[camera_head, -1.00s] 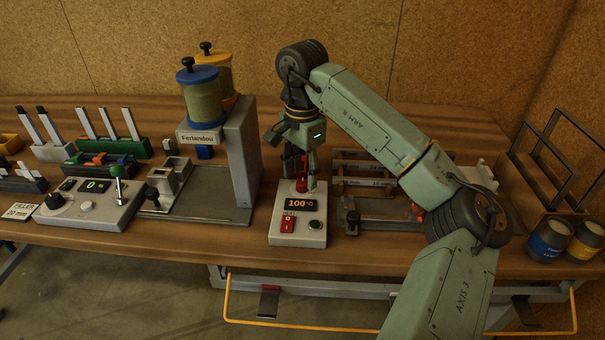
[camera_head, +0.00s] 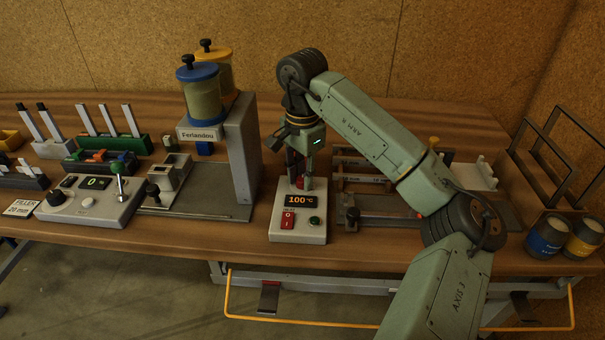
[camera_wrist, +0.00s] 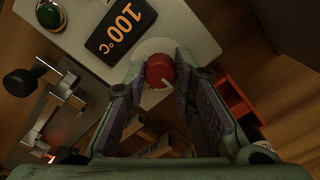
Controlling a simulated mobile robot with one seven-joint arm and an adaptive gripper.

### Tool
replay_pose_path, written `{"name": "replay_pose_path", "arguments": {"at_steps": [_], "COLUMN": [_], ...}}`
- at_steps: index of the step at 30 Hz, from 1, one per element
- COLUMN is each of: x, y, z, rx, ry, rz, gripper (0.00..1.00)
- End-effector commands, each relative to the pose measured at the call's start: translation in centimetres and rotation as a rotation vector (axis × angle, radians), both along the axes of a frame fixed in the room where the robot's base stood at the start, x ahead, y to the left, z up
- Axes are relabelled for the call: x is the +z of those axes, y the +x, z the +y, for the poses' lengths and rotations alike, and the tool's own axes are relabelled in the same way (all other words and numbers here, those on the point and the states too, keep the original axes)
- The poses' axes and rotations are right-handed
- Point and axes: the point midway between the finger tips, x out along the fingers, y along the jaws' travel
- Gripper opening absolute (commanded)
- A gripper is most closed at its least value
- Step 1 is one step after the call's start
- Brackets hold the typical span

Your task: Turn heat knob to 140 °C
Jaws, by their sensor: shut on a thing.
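The heat control box (camera_head: 297,231) is a pale box on the bench, and its display (camera_head: 301,201) reads 100 °C. The red heat knob (camera_wrist: 161,71) with a white pointer mark sits on a round pale base beside the display in the wrist view. My gripper (camera_wrist: 160,72) is over the box and shut on the knob, one finger on each side. In the head view my gripper (camera_head: 300,184) points down behind the display and the knob is mostly hidden between its fingers.
A red switch (camera_head: 288,219) and a green button (camera_head: 315,220) sit on the box's front. The Ferlandou dispenser (camera_head: 240,160) stands close on the left. A metal fixture (camera_head: 375,214) is close on the right.

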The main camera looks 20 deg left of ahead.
Motion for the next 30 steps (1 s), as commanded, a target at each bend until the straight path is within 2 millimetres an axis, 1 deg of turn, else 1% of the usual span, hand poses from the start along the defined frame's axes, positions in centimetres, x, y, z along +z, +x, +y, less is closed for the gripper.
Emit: {"name": "replay_pose_path", "arguments": {"at_steps": [1,5,16,23,30], "x": [0.02,0.02,-0.08,-0.26,-0.28], "y": [0.00,0.00,0.04,0.11,0.10], "z": [0.00,0.00,-0.06,-0.09,-0.09], "rx": [0.000,0.000,-0.039,-0.171,-0.386], "ry": [0.000,0.000,-0.002,-0.001,-0.003], "rz": [0.000,0.000,-0.001,-0.002,-0.004], "gripper": [0.08,0.00,0.00,0.00,0.00]}}
